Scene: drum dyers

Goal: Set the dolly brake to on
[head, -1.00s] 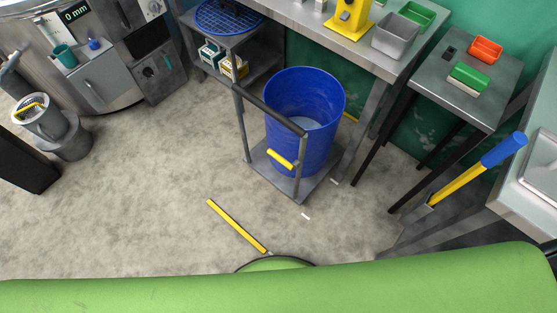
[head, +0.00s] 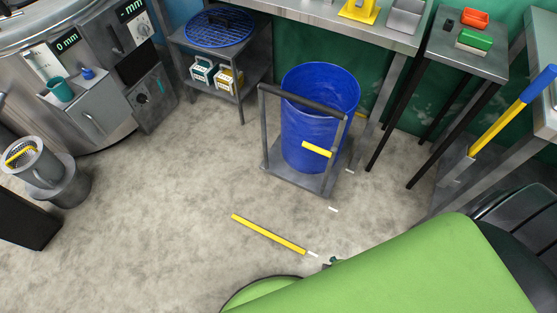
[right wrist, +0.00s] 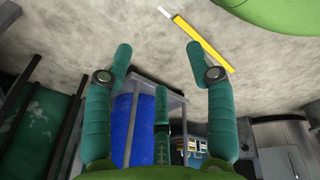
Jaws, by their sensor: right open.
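The dolly (head: 292,180) is a grey platform with an upright tubular handle, standing on the concrete floor in the middle of the head view. A blue drum (head: 330,100) stands on it. A yellow bar (head: 317,150), possibly the brake pedal, shows at the handle side; its setting cannot be told. In the right wrist view my right gripper (right wrist: 158,50) is open and empty, its teal fingers spread. Beyond them are the dolly frame (right wrist: 158,82) and the drum (right wrist: 122,125), apart from the fingers. The yellow bar is not clear there. My left gripper is not in view.
A yellow floor stripe (head: 268,235) lies in front of the dolly. A shelf cart (head: 232,72) is behind left, a steel bench (head: 340,18) behind, and a small table (head: 470,55) at right. A yellow lever with blue grip (head: 505,110) stands far right. Floor left of the dolly is clear.

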